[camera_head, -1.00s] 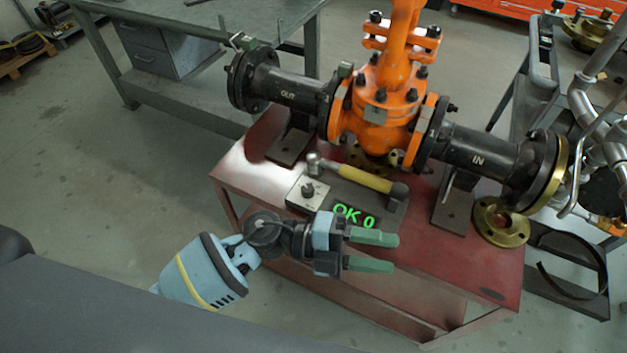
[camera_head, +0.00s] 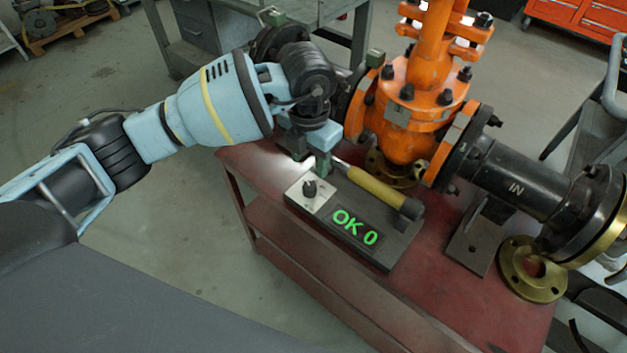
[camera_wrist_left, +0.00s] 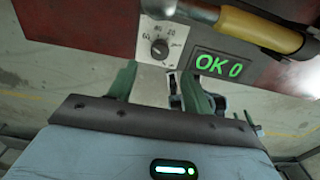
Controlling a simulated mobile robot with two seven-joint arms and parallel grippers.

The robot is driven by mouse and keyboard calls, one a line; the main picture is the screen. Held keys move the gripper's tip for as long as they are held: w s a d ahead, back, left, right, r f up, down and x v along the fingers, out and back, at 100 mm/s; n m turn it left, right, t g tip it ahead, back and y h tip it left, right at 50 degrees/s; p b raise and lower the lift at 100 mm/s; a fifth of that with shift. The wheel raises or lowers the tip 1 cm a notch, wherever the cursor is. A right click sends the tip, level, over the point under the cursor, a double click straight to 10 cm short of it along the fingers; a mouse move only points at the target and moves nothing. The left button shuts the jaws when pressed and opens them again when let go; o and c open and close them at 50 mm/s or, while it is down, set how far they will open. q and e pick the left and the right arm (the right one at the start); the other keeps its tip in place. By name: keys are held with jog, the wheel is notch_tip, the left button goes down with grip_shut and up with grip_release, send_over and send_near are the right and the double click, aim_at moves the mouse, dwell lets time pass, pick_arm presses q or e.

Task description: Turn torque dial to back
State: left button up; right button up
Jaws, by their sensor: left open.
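The torque dial (camera_head: 310,188) is a small black knob on a pale square plate on a dark box, beside a green "OK 0" readout (camera_head: 356,227). In the left wrist view the dial (camera_wrist_left: 159,48) shows its face with small markings, just beyond the fingertips. My right gripper is not in view.
A brass flange (camera_head: 530,268) lies at the right of the red table (camera_head: 440,300). The table's front is clear.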

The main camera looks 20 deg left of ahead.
aim_at(310, 186)
pick_arm(q)
jog(key=shift+f, duration=0.45)
notch_tip(310, 186, down, 7)
jog(key=shift+r, duration=0.1)
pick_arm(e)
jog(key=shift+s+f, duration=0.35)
pick_arm(q)
jog(key=c, duration=1)
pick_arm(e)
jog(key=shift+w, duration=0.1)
